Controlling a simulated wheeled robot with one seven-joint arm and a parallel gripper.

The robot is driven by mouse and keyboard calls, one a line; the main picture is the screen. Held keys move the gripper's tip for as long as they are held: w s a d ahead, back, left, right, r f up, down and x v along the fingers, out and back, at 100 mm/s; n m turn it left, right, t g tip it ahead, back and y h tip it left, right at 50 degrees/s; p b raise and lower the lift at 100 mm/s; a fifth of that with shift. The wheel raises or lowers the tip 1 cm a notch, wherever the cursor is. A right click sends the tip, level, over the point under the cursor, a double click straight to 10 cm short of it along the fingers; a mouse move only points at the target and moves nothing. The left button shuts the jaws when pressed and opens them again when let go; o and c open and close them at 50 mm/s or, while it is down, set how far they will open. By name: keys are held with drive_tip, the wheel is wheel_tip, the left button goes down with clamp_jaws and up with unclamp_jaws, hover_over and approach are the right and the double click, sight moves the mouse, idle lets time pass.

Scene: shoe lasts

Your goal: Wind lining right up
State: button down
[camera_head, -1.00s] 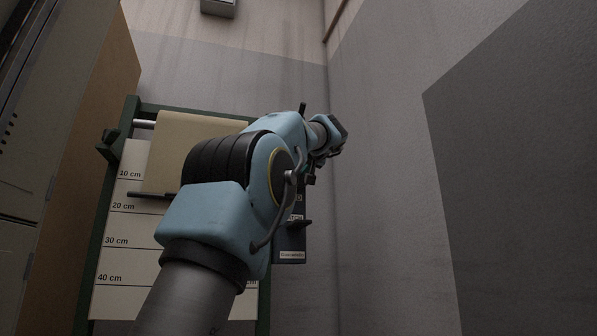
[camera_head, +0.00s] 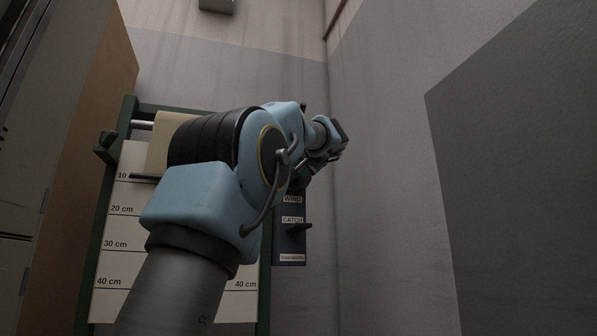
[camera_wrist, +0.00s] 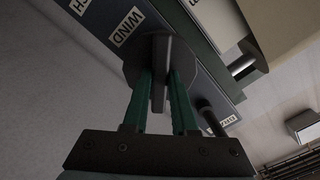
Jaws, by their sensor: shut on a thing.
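The tan lining (camera_head: 160,140) hangs from a roller (camera_head: 141,125) at the top of a green frame. Its dark bottom bar (camera_head: 145,177) is level with the 10 cm mark on the pale scale board (camera_head: 120,225). My arm hides the lining's right part. In the wrist view, my gripper (camera_wrist: 160,82) has its green fingers shut on the grip bar of a dark round knob (camera_wrist: 133,72) beside the WIND label (camera_wrist: 127,25). The knob sits on a dark blue panel (camera_head: 290,243). In the head view the knob is hidden.
A catch lever (camera_head: 301,228) sticks out of the panel beside the CATCH label (camera_head: 292,219). In the wrist view, a dark peg (camera_wrist: 208,112) stands close to the right finger. A tall cabinet (camera_head: 92,100) stands at left. The grey wall is close at right.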

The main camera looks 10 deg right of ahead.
drive_tip(key=shift+m+p, duration=0.7)
drive_tip(key=shift+m, duration=1)
drive_tip(key=m+p, duration=0.1)
drive_tip(key=m, duration=0.2)
drive_tip(key=shift+p, duration=0.35)
